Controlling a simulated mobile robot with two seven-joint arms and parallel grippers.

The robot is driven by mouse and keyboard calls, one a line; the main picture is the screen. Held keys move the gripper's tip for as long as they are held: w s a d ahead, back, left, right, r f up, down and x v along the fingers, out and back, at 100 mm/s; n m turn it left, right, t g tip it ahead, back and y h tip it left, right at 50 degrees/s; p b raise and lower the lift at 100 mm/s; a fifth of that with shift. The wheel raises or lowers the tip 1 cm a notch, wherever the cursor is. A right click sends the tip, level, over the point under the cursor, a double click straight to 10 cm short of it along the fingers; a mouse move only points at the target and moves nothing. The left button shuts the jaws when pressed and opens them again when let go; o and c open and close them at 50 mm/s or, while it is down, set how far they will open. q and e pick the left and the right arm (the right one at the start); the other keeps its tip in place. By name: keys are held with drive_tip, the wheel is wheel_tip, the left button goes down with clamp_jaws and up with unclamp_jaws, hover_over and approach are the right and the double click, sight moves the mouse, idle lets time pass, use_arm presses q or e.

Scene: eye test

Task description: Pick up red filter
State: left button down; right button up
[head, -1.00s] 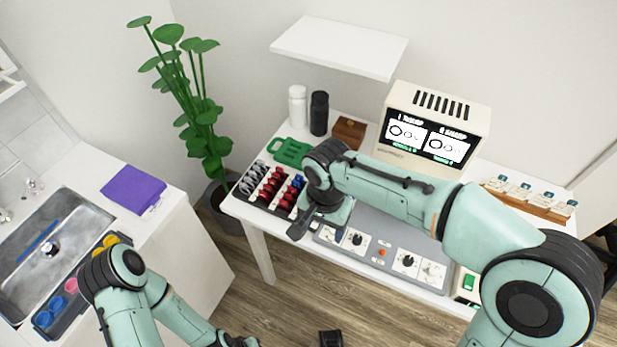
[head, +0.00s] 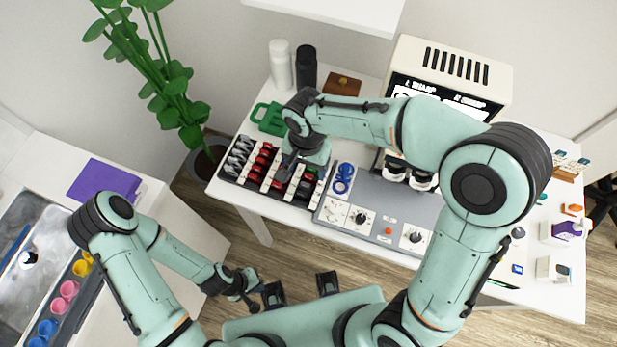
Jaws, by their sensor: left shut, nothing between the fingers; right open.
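Several red filters (head: 263,163) stand in a row in a dark tray with white dividers (head: 226,178), at the left end of the white table in the head view. My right gripper (head: 287,172) is over the tray, just right of the red row, pointing down. It is open, and its wrist hides part of the tray behind it. I cannot tell whether its fingers touch a filter. My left gripper (head: 250,295) is shut and empty, low over the floor in front of the table.
Grey filters (head: 239,152) fill the tray's left row. A green holder (head: 269,118) lies behind it. White (head: 280,66) and black bottles (head: 306,68) stand behind. A sink counter is at left.

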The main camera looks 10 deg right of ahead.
sight(309, 175)
drive_tip(key=f, duration=0.5)
drive_tip(key=shift+d+f, duration=0.2)
drive_tip(key=shift+f, duration=0.15)
drive_tip(key=c, duration=1.1)
